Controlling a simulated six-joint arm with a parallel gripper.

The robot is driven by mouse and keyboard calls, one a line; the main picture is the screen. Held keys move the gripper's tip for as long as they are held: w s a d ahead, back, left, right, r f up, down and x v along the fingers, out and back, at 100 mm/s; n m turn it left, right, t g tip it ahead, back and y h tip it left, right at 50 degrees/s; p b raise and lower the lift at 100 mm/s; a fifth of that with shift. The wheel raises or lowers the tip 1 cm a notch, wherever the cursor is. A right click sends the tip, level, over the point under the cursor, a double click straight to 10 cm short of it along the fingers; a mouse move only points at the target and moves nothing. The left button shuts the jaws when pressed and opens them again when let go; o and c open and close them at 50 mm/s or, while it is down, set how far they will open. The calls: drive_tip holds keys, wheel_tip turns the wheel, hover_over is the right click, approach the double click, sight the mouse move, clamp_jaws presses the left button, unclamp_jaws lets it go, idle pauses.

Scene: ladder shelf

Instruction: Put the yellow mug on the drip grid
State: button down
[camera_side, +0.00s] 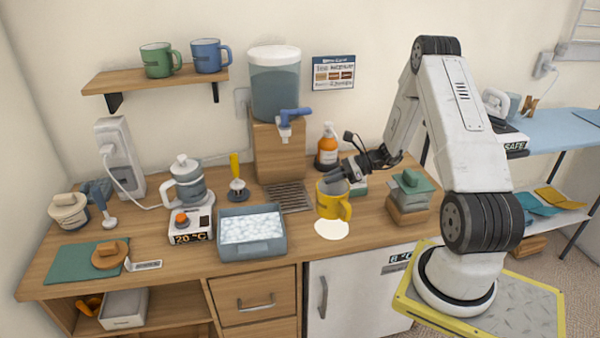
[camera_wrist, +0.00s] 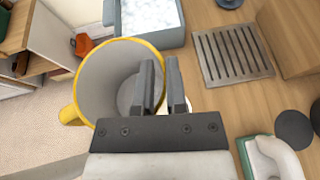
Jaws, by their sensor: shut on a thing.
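The yellow mug (camera_side: 328,207) is upright at the front of the counter, just above or on a pale round patch (camera_side: 331,230); I cannot tell if it touches. In the wrist view the mug (camera_wrist: 112,72) shows its grey inside, with its handle at left. My gripper (camera_side: 337,181) is shut on the mug's rim wall; its fingers (camera_wrist: 159,88) straddle the wall in the wrist view. The drip grid (camera_side: 287,196), a slatted metal plate, lies bare on the counter left of and behind the mug. It also shows in the wrist view (camera_wrist: 232,55), upper right.
The water dispenser (camera_side: 276,90) with its blue tap (camera_side: 293,113) stands behind the grid. A grey tray of white pieces (camera_side: 251,231) is left of the mug. An orange bottle (camera_side: 327,148) stands behind it, and stacked blocks (camera_side: 408,204) are at right.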

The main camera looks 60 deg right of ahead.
drive_tip(key=w+d+f+m+t+h, duration=0.1)
drive_tip(key=w+d+m+h, duration=0.3)
drive_tip(key=w, duration=0.5)
drive_tip(key=w+d+f+m+t+h, duration=0.1)
drive_tip(key=w+d+f+m+h, duration=0.2)
drive_tip(key=w, duration=0.6)
drive_tip(key=shift+w+d+m+t+h, duration=0.4)
drive_tip(key=shift+d+h, duration=0.1)
drive_tip(key=shift+d, duration=0.4)
drive_tip(key=shift+f, duration=2.5)
drive_tip(key=shift+f, duration=0.1)
drive_tip(key=c, duration=0.7)
unclamp_jaws()
drive_tip(key=shift+o, duration=0.2)
drive_tip(key=v, duration=1.2)
